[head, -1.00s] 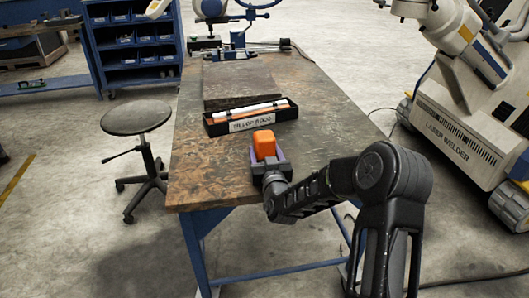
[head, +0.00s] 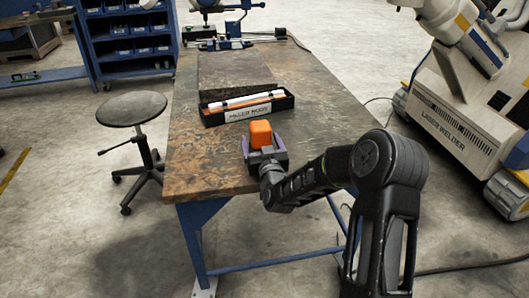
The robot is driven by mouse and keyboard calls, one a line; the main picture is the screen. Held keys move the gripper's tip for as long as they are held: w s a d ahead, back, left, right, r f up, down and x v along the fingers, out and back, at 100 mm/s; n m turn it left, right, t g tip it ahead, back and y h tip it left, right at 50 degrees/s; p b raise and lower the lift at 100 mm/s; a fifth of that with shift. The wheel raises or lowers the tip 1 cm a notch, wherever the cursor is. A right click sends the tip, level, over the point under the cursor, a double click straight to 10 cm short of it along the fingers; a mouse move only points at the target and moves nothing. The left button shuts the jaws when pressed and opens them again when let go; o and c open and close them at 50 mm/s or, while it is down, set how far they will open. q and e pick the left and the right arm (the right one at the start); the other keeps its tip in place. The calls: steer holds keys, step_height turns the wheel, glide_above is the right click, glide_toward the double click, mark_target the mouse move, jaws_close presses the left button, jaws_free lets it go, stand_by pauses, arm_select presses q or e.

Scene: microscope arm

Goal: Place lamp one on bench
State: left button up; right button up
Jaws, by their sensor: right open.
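An orange, rounded block-like thing (head: 260,133), probably lamp one, is at the right front part of the bench (head: 205,165). Its lower part is hidden by my gripper, so I cannot tell whether it rests on the bench top. My right gripper (head: 264,148) is open, with its purple-edged fingers on either side of the orange thing's lower part. I cannot see whether the fingers touch it. My left gripper is not in view.
A black labelled tray (head: 247,115) with long white and orange rods lies just behind. A blue-based apparatus (head: 228,43) stands at the bench's far end. A stool (head: 132,108) is at the left, a laser welder (head: 455,120) at the right. The bench's left front is bare.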

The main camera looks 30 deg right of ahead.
steer(key=b+v, duration=0.1)
steer(key=v, duration=1.1)
steer(key=shift+o, duration=0.4)
